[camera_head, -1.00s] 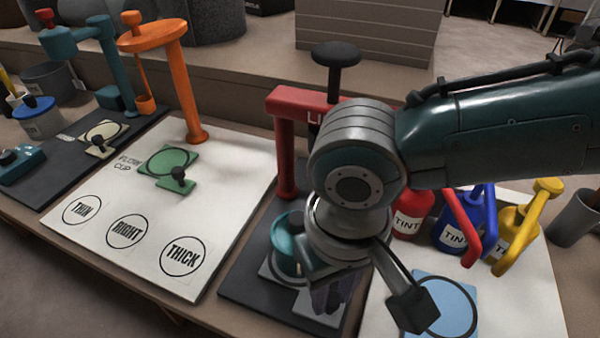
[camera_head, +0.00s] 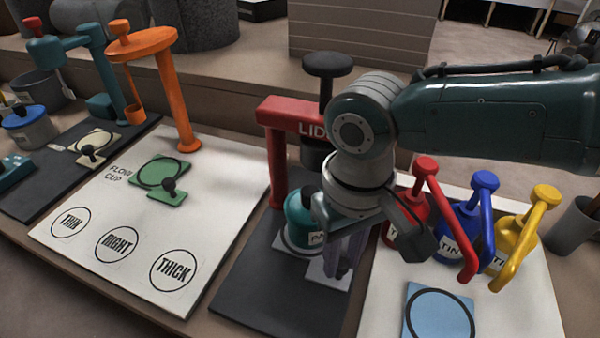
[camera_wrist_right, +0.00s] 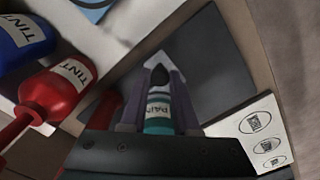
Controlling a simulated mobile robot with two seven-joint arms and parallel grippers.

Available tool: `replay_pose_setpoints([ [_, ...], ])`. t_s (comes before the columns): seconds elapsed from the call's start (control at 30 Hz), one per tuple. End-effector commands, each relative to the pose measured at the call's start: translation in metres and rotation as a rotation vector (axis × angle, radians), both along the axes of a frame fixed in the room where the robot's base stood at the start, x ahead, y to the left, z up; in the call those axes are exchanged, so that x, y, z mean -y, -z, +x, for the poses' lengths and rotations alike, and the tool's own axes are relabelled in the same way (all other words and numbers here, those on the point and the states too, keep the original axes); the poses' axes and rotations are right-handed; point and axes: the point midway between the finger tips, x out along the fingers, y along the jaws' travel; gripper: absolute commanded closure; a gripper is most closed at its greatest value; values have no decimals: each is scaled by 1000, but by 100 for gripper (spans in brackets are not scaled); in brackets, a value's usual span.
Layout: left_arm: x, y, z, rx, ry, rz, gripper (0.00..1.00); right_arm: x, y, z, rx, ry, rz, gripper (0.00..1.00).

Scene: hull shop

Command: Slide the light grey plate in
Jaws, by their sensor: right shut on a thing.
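The light grey plate (camera_head: 327,279) lies on the dark base mat, at the front of the red lid press (camera_head: 277,160). A teal paint can (camera_head: 301,226) stands upright on it, close to the press's left post. My right gripper (camera_head: 338,262) points down over the plate, beside the can, and is shut on the plate's dark knob. In the right wrist view the fingers (camera_wrist_right: 160,100) straddle the knob (camera_wrist_right: 159,75), with the can's label behind it. My arm hides part of the press and the plate. My left gripper is not in view.
Red, blue (camera_head: 465,228) and yellow (camera_head: 517,240) tint bottles stand right of my gripper, behind a blue plate (camera_head: 440,314). Left is a white flow-cup board (camera_head: 120,205) with an orange stand (camera_head: 178,95) and green plate (camera_head: 160,172). The dark mat's front (camera_head: 265,290) is clear.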

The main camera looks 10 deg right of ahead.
Motion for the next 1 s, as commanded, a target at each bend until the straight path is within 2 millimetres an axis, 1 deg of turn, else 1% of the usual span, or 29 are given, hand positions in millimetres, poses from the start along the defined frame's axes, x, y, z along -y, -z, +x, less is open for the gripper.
replay_pose_setpoints([
  [0.1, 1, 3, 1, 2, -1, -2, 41, 3, 1, 4, 1, -1, -1, 100],
  [0.37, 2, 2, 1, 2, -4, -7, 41, 3, 0, 5, 1, -2, 0, 100],
  [0.4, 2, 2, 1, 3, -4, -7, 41, 3, 0, 4, 1, -2, 0, 70],
  [0.63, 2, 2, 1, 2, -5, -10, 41, 3, 0, 4, 0, -1, 0, 44],
  [0.67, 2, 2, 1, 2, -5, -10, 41, 3, 0, 4, 0, -1, 0, 41],
  [0.87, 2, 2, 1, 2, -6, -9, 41, 3, 0, 4, 0, -1, -1, 41],
  [0.93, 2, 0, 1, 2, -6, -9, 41, 3, -2, 4, 0, -1, 0, 41],
  [1.0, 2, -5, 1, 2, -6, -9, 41, 3, -9, 4, 0, -1, 0, 41],
])
